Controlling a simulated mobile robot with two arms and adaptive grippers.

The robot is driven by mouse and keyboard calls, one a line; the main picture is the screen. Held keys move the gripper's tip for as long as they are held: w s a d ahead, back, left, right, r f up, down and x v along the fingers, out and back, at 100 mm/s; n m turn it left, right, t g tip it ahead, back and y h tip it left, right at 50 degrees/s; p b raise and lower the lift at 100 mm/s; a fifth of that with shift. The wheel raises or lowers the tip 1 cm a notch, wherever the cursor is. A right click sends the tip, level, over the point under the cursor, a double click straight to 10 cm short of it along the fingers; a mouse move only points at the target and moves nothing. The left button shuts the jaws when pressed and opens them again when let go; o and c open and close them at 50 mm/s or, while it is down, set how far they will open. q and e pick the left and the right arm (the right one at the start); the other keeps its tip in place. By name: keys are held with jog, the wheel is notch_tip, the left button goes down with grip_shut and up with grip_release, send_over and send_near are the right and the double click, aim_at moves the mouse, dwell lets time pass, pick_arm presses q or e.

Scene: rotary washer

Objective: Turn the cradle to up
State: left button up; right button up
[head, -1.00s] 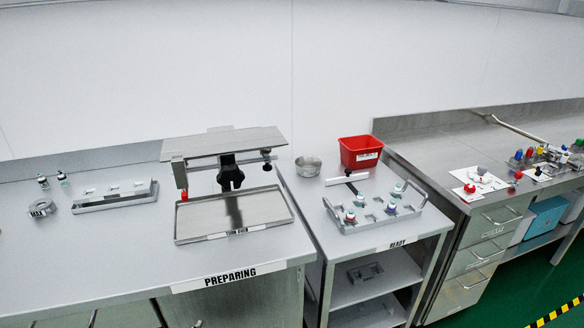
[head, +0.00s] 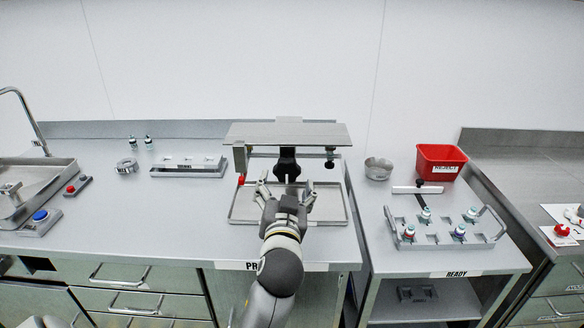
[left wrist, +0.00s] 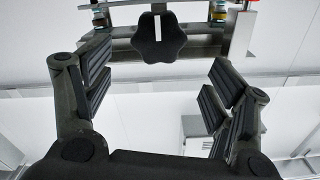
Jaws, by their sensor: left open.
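The fixture that looks like the cradle stands on the preparing bench, with a flat grey metal plate (head: 250,133) on top. A black lobed knob (head: 287,163) faces me below the plate. It also shows in the left wrist view (left wrist: 154,48), at the top middle, on a metal bar (left wrist: 200,33). My left gripper (head: 286,188) is in front of and below the knob, above the metal tray (head: 236,218). In the left wrist view its black-padded fingers (left wrist: 157,88) are wide apart with nothing between them. The knob is beyond the fingertips, apart from them.
A ready-station rack (head: 445,244) with several capped vials and a red reject bin (head: 441,162) stand at right. A grey rack (head: 188,167), two small vials (head: 141,142) and a sink (head: 30,190) are at left.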

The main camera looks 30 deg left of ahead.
aim_at(287, 171)
pick_arm(q)
jog(key=p+x, duration=0.1)
jog(key=x, duration=0.4)
jog(key=shift+w, duration=0.5)
jog(key=shift+x, duration=0.8)
jog(key=shift+f, duration=0.1)
jog(key=shift+s, duration=0.1)
jog(key=c, duration=1.4)
jog(key=shift+a, duration=0.1)
